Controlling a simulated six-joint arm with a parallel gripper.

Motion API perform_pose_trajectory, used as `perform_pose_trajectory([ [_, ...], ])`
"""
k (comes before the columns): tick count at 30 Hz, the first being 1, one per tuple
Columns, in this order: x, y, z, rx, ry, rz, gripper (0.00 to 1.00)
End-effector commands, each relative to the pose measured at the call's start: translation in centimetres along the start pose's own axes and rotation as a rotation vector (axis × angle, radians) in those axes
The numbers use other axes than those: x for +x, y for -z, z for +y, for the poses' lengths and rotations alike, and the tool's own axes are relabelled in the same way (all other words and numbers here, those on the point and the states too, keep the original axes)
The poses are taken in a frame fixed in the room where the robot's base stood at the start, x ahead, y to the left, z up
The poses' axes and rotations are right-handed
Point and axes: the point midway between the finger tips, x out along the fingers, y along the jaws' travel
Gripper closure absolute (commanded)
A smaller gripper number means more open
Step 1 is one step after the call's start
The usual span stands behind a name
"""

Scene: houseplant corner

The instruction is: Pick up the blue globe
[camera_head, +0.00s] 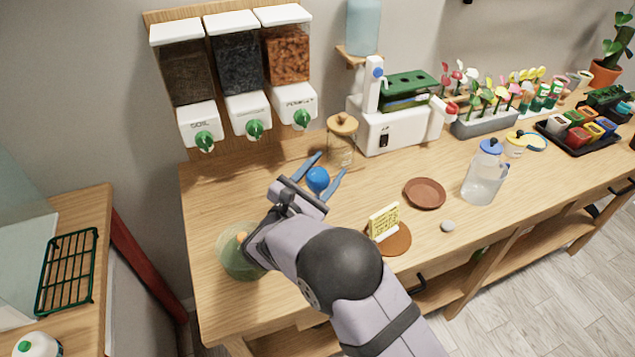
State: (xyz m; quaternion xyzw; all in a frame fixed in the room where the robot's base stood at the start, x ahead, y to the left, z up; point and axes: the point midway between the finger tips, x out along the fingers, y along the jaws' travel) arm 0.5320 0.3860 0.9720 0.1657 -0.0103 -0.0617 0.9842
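The blue globe (318,179) is a small, glossy blue ball near the back left of the wooden table. My gripper (325,172) is above the table with its two blue-grey fingers spread, one on each side of the globe in the picture. The globe shows between the fingers, and a gap shows on either side. The lower part of the globe is partly hidden by my gripper. I cannot tell whether the globe rests on the table or is at the same height as the fingers.
A glass jar with a wooden lid (341,142) stands just behind the right finger. A greenish glass vessel (238,262) is left of my wrist. A yellow card (384,221), a terracotta saucer (425,194) and a water jug (484,176) stand to the right. Dispensers (236,75) hang behind.

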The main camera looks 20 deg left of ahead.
Motion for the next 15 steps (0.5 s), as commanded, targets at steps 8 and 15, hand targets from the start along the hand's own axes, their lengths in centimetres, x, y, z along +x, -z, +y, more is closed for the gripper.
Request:
perform_pose_trajectory([
  [8, -0.01, -0.06, 0.01, 0.0, 0.0, -0.001, 0.81],
  [15, -0.01, -0.63, 0.23, 0.002, 0.0, -0.001, 0.81],
])
